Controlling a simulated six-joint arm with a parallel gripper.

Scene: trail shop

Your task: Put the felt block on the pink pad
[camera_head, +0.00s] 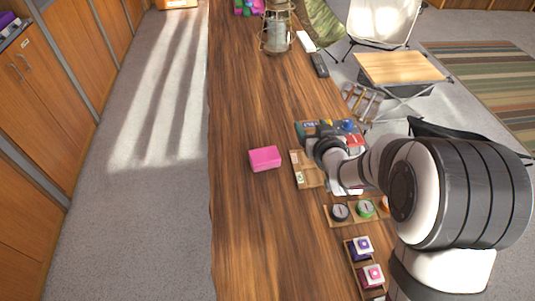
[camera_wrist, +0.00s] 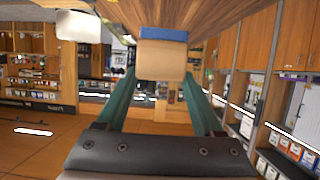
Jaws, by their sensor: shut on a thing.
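The pink pad (camera_head: 265,158) is a bright pink, thick rectangular slab lying on the wooden counter, left of my arm in the head view. It does not show in the wrist view. My gripper (camera_wrist: 162,72) has its two dark green fingers on either side of a tan block with a blue band on top, the felt block (camera_wrist: 162,57), and is shut on it.
A wooden tray (camera_head: 296,171) lies right of the pad, partly under my arm. Round compass-like items (camera_head: 340,212) and small boxed items (camera_head: 361,246) stand nearer. A lantern (camera_head: 276,30) stands at the far end.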

